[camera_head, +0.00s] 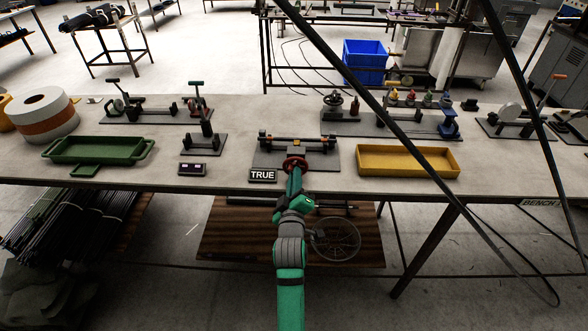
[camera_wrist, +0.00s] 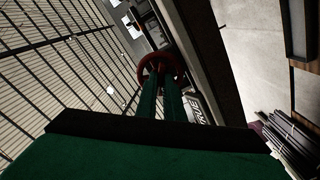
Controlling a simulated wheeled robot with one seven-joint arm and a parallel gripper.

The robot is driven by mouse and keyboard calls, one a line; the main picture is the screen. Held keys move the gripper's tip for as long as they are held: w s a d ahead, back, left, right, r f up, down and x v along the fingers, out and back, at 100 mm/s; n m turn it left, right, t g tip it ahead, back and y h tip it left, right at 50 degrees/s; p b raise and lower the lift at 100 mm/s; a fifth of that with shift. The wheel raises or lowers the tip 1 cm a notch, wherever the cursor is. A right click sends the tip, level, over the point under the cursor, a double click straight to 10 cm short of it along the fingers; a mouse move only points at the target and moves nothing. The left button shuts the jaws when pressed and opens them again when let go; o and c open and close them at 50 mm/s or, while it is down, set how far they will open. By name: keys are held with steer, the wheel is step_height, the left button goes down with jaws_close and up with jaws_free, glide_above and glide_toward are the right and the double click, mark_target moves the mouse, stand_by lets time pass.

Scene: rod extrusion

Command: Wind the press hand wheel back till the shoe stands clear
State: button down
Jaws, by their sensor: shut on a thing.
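The press (camera_head: 325,151) stands on a dark base plate near the front edge of the bench, behind a "TRUE" sign (camera_head: 263,175). Its red hand wheel (camera_head: 294,164) faces me at the front; in the wrist view the wheel (camera_wrist: 144,70) shows as a red ring at the end of my fingers. My gripper (camera_head: 295,171) is shut on the wheel, its green fingers (camera_wrist: 160,92) reaching to the ring. The shoe cannot be made out; my gripper and the wheel partly cover the press front.
A green tray (camera_head: 62,156) stands to the left and a yellow tray (camera_head: 363,168) to the right. A small dark stand (camera_head: 201,150) is left of the press. Dark slanting bars (camera_head: 380,110) cross in front of the bench at right.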

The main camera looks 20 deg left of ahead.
steer(key=shift+n, duration=0.8)
steer(key=shift+n, duration=1)
steer(key=shift+n, duration=1)
steer(key=shift+n, duration=1)
